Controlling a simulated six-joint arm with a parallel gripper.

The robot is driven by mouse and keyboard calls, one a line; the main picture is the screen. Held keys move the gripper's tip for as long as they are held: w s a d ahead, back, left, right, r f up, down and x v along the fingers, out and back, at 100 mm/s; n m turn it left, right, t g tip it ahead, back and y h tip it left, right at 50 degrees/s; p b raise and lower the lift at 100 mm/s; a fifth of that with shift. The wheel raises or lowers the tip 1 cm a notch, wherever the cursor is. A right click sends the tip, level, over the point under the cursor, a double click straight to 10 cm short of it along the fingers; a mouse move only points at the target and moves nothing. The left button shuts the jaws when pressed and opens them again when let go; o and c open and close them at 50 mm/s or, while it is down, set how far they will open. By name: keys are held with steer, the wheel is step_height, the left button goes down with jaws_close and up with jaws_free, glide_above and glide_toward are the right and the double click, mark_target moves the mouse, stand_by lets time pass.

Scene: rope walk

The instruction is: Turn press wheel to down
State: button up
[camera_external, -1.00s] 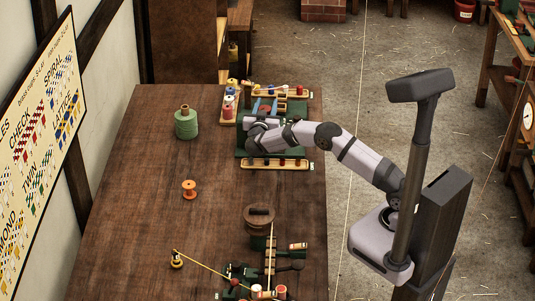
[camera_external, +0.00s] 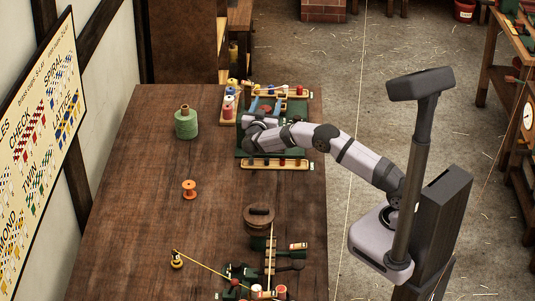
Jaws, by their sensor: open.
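My gripper (camera_external: 246,139) is over the green board (camera_external: 299,108) at the far right of the table. It is small in this view and partly hidden by my own wrist, and its fingertips are not clear. A reddish round part (camera_external: 265,107) shows on the board just beyond my wrist. It may be the press wheel, but I cannot tell for sure, and its turn position cannot be read. I cannot tell whether my gripper touches anything on the board.
Racks of coloured spools (camera_external: 228,107) and a wooden tray (camera_external: 273,165) border the board. A yellow cord runs low at the front. The table's left middle is clear.

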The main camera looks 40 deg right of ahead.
steer(key=b+v, duration=0.1)
steer(key=v, duration=0.6)
stand_by(0.3)
steer(key=shift+s+a, duration=0.15)
